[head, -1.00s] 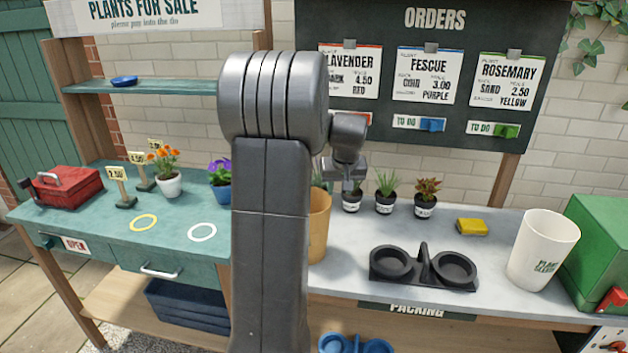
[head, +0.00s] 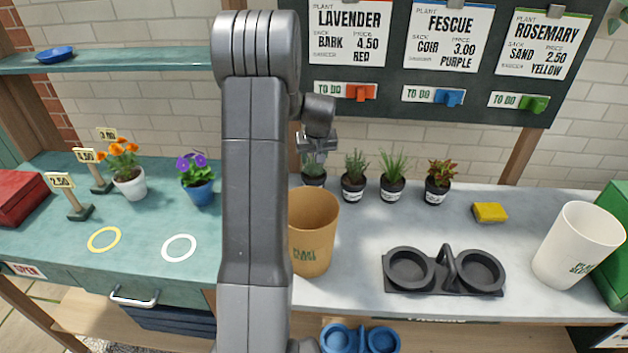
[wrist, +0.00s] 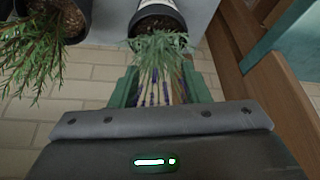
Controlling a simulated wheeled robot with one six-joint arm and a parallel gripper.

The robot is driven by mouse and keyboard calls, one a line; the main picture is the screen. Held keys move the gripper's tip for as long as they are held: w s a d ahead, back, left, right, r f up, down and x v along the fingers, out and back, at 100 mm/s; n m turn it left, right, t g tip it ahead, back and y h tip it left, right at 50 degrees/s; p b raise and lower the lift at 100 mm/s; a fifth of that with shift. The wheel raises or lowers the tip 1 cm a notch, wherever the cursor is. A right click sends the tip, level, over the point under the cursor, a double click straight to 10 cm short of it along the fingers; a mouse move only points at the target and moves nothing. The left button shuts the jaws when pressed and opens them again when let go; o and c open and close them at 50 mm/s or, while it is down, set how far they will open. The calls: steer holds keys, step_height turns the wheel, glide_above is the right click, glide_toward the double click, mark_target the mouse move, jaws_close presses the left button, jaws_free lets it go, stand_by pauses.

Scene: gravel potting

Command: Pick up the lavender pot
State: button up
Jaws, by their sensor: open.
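The lavender pot (head: 313,182) is a small black pot with grey-green foliage, leftmost in the row at the back of the grey counter. My gripper (head: 318,155) is just above the pot in the head view. In the wrist view, my gripper (wrist: 160,86) is open, with green fingers on both sides of the foliage. The pot lies beyond the fingertips, not between them.
A neighbouring pot (head: 354,188) stands close on the right, with two more pots beyond. A tan cup (head: 312,240) stands in front. A dark twin-cup holder (head: 445,285), yellow sponge (head: 489,212) and white cup (head: 577,245) are further right.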

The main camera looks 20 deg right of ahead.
mark_target(314, 173)
steer(key=shift+s+p+x, duration=0.1)
steer(key=shift+p+x, duration=0.05)
steer(key=shift+x, duration=0.8)
steer(key=shift+s+p+x, duration=0.15)
steer(key=shift+x, duration=0.8)
jaws_close()
